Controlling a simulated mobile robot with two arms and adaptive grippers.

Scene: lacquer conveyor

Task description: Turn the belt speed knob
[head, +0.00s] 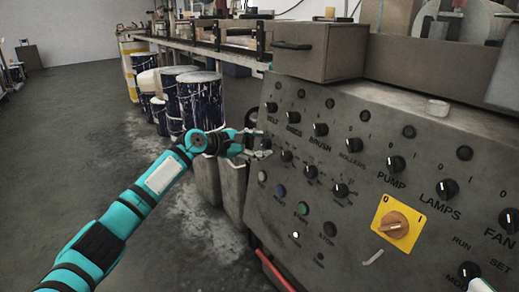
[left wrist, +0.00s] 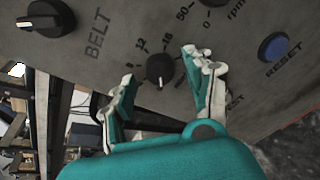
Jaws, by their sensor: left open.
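A gap shows between the knob and each finger; I cannot tell the depth. In the head view the gripper is at the panel's left end and seems to hide the knob. The larger BELT switch (head: 271,107) sits above, also in the left wrist view (left wrist: 45,18).
The grey sloping control panel (head: 345,240) holds several other knobs, a blue RESET button (left wrist: 275,47) and an orange switch on a yellow plate (head: 399,223). A box (head: 335,50) stands above it. Paint-stained drums (head: 200,102) stand behind my arm.

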